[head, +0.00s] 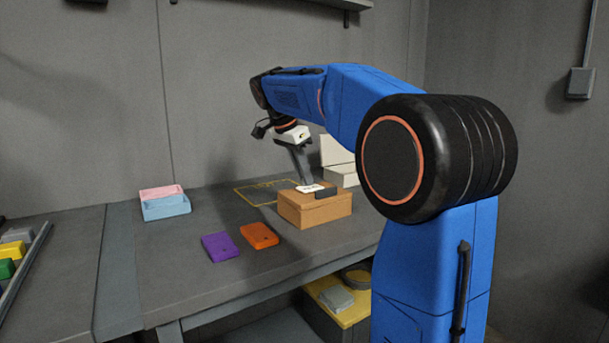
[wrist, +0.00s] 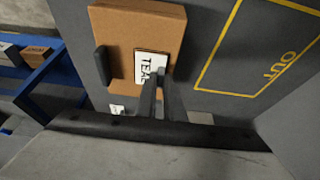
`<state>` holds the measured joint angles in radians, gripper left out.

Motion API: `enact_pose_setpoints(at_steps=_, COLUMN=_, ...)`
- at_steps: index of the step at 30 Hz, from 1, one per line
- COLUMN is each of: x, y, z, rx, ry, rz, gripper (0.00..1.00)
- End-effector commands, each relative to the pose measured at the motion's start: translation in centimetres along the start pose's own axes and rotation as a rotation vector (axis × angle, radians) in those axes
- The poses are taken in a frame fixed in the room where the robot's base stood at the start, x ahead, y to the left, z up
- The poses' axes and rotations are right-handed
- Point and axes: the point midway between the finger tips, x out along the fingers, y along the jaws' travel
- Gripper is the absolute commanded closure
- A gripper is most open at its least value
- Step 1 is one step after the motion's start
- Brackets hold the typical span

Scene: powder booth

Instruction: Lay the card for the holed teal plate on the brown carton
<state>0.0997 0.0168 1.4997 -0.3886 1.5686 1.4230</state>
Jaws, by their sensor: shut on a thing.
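The brown carton (head: 315,211) stands on the grey bench in the head view and shows from above in the wrist view (wrist: 128,31). My gripper (head: 307,184) is over its top, with its fingers (wrist: 160,82) shut on a white card (wrist: 146,66). A dark piece (wrist: 102,66) sits at the carton's side. I cannot make out a holed teal plate.
A purple plate (head: 219,246) and an orange plate (head: 259,235) lie left of the carton. Pink (head: 160,191) and light blue (head: 166,208) boxes stand further left. A yellow outline marked "OUT" (wrist: 236,91) lies on the bench. A whitish box (head: 340,174) stands behind the carton.

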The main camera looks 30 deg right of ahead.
Motion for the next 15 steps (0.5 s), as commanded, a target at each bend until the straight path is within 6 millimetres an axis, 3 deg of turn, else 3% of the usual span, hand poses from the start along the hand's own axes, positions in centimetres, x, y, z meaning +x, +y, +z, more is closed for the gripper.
enact_pose_setpoints(at_steps=11, x=0.28, y=0.00, z=0.12, rx=0.000, ry=0.000, rz=0.000, gripper=1.00)
enact_pose_setpoints(at_steps=12, x=0.26, y=0.00, z=0.11, rx=0.000, ry=0.000, rz=0.000, gripper=0.82)
enact_pose_setpoints(at_steps=14, x=0.26, y=0.00, z=0.11, rx=0.000, ry=0.000, rz=0.000, gripper=0.70)
enact_pose_setpoints(at_steps=15, x=0.26, y=0.00, z=0.11, rx=0.000, ry=0.000, rz=0.000, gripper=0.70)
